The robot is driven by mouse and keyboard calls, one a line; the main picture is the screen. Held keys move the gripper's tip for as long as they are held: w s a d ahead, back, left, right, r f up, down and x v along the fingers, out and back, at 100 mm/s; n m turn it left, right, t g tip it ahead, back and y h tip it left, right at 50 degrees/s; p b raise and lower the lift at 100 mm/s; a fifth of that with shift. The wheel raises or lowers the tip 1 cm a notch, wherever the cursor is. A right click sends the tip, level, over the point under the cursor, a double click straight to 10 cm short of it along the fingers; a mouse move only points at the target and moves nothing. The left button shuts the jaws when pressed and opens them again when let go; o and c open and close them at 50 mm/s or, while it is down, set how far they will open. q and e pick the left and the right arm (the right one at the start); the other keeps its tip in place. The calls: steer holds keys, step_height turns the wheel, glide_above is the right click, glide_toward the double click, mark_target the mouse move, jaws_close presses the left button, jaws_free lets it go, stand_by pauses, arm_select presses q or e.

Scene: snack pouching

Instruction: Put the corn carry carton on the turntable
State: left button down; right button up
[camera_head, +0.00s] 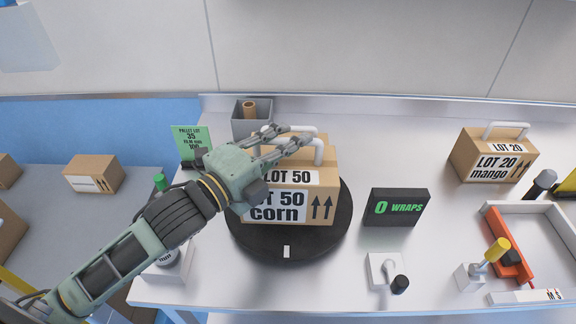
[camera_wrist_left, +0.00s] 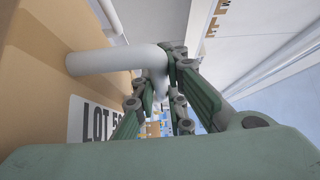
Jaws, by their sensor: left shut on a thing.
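The corn carry carton (camera_head: 322,181) is a brown box labelled "LOT 50 corn" with a white handle on top. It appears upright over the round black turntable (camera_head: 287,252); I cannot tell if its base touches. My left gripper (camera_head: 290,140) reaches over the carton's top from the left and is shut on the white handle. In the left wrist view the handle (camera_wrist_left: 118,60) runs in between the gripper fingers (camera_wrist_left: 163,95), beside the carton's face (camera_wrist_left: 38,75). My arm hides part of the carton's left side. My right gripper is not in view.
A black "0 WRAPS" display (camera_head: 396,207) stands right of the turntable. The mango carton (camera_head: 478,157) is at the back right. A lever box (camera_head: 384,270), a green lot sign (camera_head: 190,142) and a grey bin (camera_head: 240,122) are nearby. More cartons (camera_head: 94,173) lie left.

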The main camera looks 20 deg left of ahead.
mark_target(287, 164)
arm_select(q)
step_height(287, 164, down, 2)
steer(key=shift+s+f, duration=0.1)
steer(key=shift+f, duration=0.1)
step_height(287, 164, down, 4)
steer(key=shift+r, duration=0.2)
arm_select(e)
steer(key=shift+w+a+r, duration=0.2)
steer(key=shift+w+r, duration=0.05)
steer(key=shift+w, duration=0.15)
arm_select(q)
steer(key=shift+f, duration=0.15)
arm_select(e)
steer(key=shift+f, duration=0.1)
arm_select(q)
steer(key=c, duration=2.2)
jaws_free()
steer(key=shift+f, duration=0.15)
steer(key=o, duration=0.4)
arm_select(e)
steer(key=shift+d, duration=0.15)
arm_select(q)
steer(key=shift+o, duration=0.2)
steer(key=shift+s, duration=0.1)
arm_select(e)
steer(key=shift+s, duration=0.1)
